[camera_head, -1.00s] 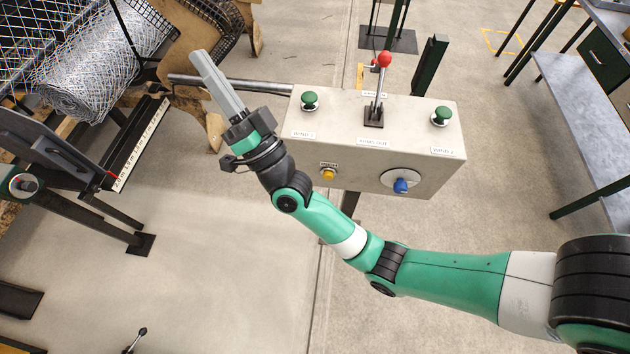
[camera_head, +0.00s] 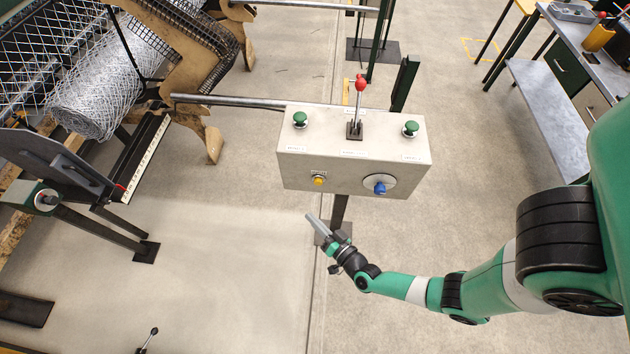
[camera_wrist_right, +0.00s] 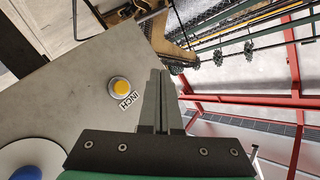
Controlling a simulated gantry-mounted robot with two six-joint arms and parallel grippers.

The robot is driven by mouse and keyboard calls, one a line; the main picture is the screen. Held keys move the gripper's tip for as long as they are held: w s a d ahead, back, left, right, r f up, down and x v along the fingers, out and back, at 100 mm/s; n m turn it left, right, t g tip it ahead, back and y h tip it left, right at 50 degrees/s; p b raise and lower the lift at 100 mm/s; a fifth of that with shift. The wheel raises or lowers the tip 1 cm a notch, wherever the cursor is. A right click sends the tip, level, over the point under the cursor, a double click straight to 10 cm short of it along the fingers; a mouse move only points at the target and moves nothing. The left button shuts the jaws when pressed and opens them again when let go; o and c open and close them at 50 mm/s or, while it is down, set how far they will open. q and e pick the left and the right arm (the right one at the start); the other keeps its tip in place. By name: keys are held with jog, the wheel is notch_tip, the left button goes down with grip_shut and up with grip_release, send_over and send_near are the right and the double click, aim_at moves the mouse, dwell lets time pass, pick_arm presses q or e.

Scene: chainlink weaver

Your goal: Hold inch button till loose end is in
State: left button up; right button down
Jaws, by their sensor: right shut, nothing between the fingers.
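The yellow inch button (camera_head: 319,180) is on the front face of the beige control box (camera_head: 352,178), at its lower left. In the right wrist view the yellow button (camera_wrist_right: 120,86) shows beside its "INCH" label (camera_wrist_right: 129,101), left of the fingers. My right gripper (camera_head: 310,217) is shut and empty, below the box in the head view and apart from the button. Its closed fingers (camera_wrist_right: 160,76) also show in the right wrist view. The wire mesh roll (camera_head: 105,97) lies in the machine at the upper left. I cannot make out its loose end. My left gripper is out of view.
The box also carries two green buttons (camera_head: 300,119) (camera_head: 410,128), a red-knobbed lever (camera_head: 359,88) and a blue knob (camera_head: 380,187). A metal bar (camera_head: 230,101) runs left from the box to the machine. A workbench (camera_head: 560,90) stands at right.

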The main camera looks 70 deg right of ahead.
aim_at(318, 182)
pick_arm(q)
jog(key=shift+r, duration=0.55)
pick_arm(e)
jog(key=shift+s+d+r, duration=0.15)
jog(key=shift+s+r, duration=0.05)
jog(key=shift+s, duration=0.45)
pick_arm(q)
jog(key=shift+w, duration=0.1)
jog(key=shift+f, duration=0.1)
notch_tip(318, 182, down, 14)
jog(key=b, duration=1.4)
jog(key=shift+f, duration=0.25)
pick_arm(e)
jog(key=w+d, duration=0.2)
jog(key=d, duration=0.6)
jog(key=shift+d, duration=0.25)
jog(key=shift+w, duration=0.1)
